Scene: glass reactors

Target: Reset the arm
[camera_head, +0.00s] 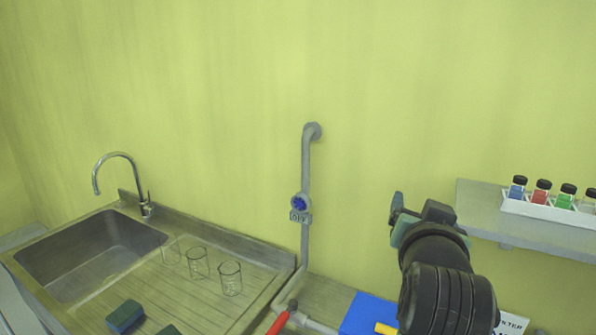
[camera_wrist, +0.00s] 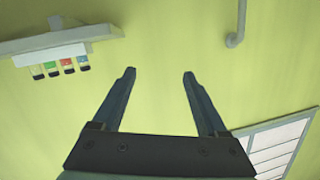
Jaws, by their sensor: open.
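My gripper (camera_head: 397,207) is raised in front of the yellow-green wall, right of the grey pipe and left of the wall shelf, in the head view. In the wrist view my gripper (camera_wrist: 159,74) has its two dark fingers spread apart with nothing between them. The wrist view appears upside down, with the shelf at its upper left. My dark arm hides part of the bench and the area below the shelf.
A shelf (camera_head: 520,230) holds a white rack of several capped vials. A pipe (camera_head: 306,165) with a blue valve (camera_head: 300,202) runs down the wall. A sink (camera_head: 88,255), glass beakers (camera_head: 198,263), a red handle (camera_head: 278,323) and a blue object (camera_head: 366,312) are below.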

